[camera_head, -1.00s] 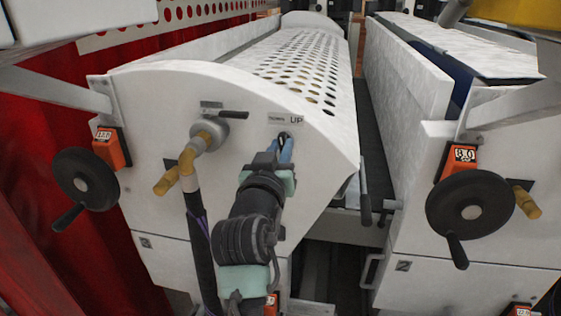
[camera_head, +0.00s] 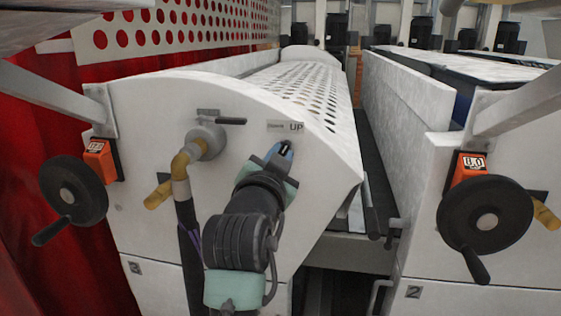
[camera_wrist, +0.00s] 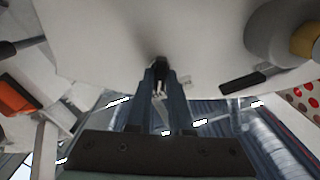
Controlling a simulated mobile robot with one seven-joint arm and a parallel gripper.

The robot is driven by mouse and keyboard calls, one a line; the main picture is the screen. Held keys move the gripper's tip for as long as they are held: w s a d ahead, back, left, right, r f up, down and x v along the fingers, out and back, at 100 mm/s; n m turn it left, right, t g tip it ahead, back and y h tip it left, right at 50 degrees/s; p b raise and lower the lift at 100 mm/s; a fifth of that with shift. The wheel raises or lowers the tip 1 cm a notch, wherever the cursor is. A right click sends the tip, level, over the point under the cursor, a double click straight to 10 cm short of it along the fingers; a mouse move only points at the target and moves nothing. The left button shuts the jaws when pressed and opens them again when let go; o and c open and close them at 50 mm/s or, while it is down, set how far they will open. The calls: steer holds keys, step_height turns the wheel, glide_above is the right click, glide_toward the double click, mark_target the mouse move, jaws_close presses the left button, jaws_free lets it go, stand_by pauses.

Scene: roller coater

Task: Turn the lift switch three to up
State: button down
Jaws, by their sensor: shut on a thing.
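The lift switch (camera_head: 287,146) is a small black knob on the white end panel of the perforated machine. It sits just below a label (camera_head: 286,127) that reads "UP" on its right side. My gripper (camera_head: 281,153) reaches the panel from below, and its blue fingers are shut on the switch. In the wrist view the dark switch (camera_wrist: 159,66) shows between the tips of my gripper (camera_wrist: 158,72), close against the panel. The switch is mostly covered by the fingers, so its exact turn angle is hard to tell.
Left of the switch are a brass and grey pipe elbow (camera_head: 190,155) and a black lever (camera_head: 231,121). Black handwheels stand at the left (camera_head: 72,190) and right (camera_head: 486,217), with orange counters. A second white machine (camera_head: 425,185) stands to the right across a narrow gap.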

stand_by(0.5)
steer(key=c, duration=0.8)
jaws_free()
steer(key=shift+s, duration=0.1)
steer(key=s+b, duration=0.1)
steer(key=s, duration=0.3)
steer(key=s+a+b, duration=0.1)
steer(key=s, duration=0.3)
steer(key=s+a+b, duration=0.1)
steer(key=s, duration=0.3)
steer(key=shift+s+a, duration=0.25)
steer(key=shift+s, duration=0.05)
steer(key=s+r+n+t+y+p, duration=0.1)
steer(key=s+r+n+t, duration=0.1)
steer(key=r, duration=0.5)
steer(key=s+d+r+n+t+y+p, duration=0.1)
steer(key=s+r+n+t, duration=0.2)
steer(key=s+r, duration=0.4)
steer(key=s+d+r+n+t+y+p, duration=0.1)
steer(key=s+r+n+t, duration=0.2)
steer(key=r, duration=0.6)
steer(key=shift+s+d+t, duration=0.15)
steer(key=shift+s+t, duration=0.7)
steer(key=shift+t, duration=0.05)
